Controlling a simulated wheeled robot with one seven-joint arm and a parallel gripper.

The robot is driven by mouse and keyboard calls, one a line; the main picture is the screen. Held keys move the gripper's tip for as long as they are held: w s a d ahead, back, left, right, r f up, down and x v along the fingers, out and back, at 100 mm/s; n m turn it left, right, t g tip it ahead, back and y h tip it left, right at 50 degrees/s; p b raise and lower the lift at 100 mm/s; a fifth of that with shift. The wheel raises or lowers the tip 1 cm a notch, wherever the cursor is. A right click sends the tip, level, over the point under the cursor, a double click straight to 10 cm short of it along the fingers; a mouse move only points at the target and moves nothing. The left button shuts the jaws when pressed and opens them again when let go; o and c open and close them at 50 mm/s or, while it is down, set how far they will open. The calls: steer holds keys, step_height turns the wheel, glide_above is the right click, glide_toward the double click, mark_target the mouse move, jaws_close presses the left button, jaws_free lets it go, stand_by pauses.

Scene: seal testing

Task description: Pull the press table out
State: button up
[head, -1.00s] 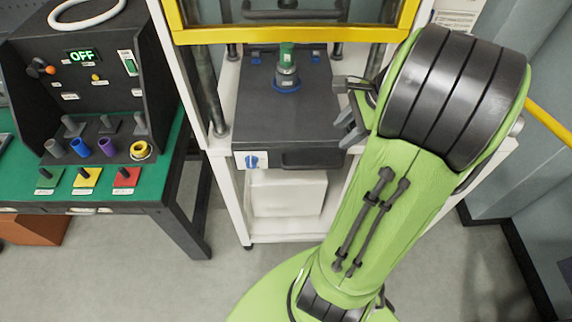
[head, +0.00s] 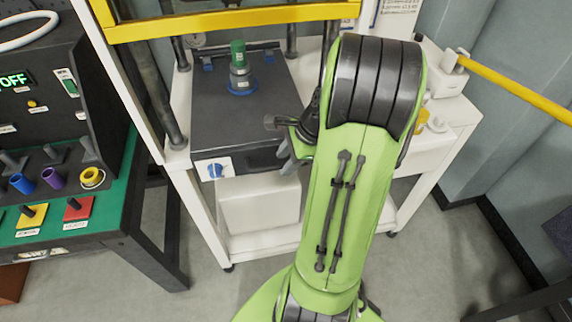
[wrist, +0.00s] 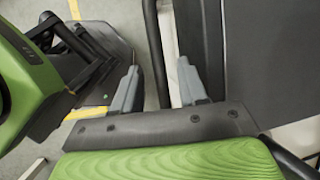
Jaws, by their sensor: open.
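The press table (head: 215,130) is a dark grey slab under the yellow-framed press, with a blue knob on its pale front face. My gripper (head: 287,150) is at the right part of the table's front edge, partly hidden by my arm. In the wrist view my gripper (wrist: 158,90) is open, with two grey fingers apart. A dark bar (wrist: 154,40), seemingly the table's handle, runs between them without visible contact on both sides. The table's dark surface (wrist: 270,60) fills the right side there.
A green-topped bench (head: 110,215) with a black control panel reading OFF (head: 30,90) stands at left. A white box (head: 260,205) sits below the press table. A yellow bar (head: 515,88) and white side table (head: 465,110) are at right. Floor in front is clear.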

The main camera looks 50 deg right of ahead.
steer(key=shift+w+f, duration=0.15)
steer(key=shift+f, duration=0.1)
steer(key=shift+c, duration=0.3)
jaws_close()
